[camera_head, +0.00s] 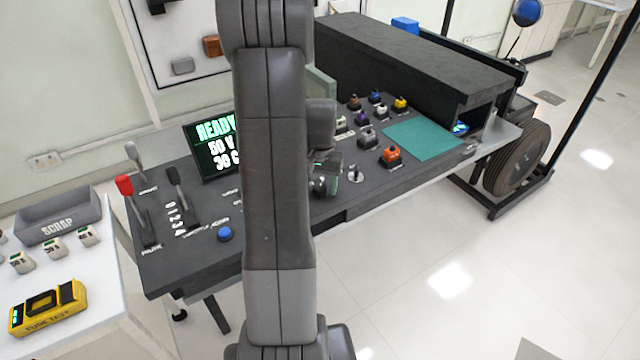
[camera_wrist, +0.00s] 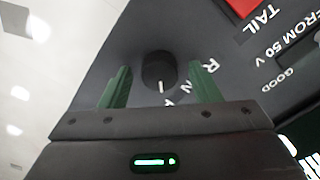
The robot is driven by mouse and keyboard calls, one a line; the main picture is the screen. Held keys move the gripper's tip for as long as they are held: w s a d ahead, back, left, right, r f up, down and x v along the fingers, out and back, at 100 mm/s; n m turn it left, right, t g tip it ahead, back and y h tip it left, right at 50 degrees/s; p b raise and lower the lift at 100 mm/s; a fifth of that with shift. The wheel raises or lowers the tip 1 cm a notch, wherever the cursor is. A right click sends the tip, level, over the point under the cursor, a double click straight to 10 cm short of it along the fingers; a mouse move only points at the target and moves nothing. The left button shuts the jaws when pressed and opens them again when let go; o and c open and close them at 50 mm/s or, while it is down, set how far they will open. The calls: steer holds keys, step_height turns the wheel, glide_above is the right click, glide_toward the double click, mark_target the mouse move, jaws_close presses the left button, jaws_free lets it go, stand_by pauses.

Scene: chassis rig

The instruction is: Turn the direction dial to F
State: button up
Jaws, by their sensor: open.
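The direction dial (camera_wrist: 157,68) is a small dark round knob on the dark panel, in the wrist view. A white pointer line on it points down in that picture. The letter R (camera_wrist: 210,64) is to its right and the letter N (camera_wrist: 187,88) lower right. A third mark below is partly cut off by my gripper's body, and I cannot read it surely. My gripper (camera_wrist: 161,82) is open, with one green finger on each side of the dial, both apart from it. In the head view my gripper (camera_head: 326,184) is low over the console; my arm hides the dial there.
The console (camera_head: 345,200) carries a READY screen (camera_head: 208,145), levers (camera_head: 127,190), a blue button (camera_head: 225,234) and several coloured parts beside a teal mat (camera_head: 423,138). A white table with a scrap bin (camera_head: 60,222) and yellow fuse tester (camera_head: 47,307) stands left. A red patch marked TAIL is near the dial.

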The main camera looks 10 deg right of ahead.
mark_target(320, 186)
step_height(320, 186, up, 14)
stand_by(0.6)
steer(key=shift+f, duration=0.15)
step_height(320, 186, down, 14)
steer(key=shift+r, duration=0.1)
stand_by(0.3)
steer(key=shift+r, duration=0.1)
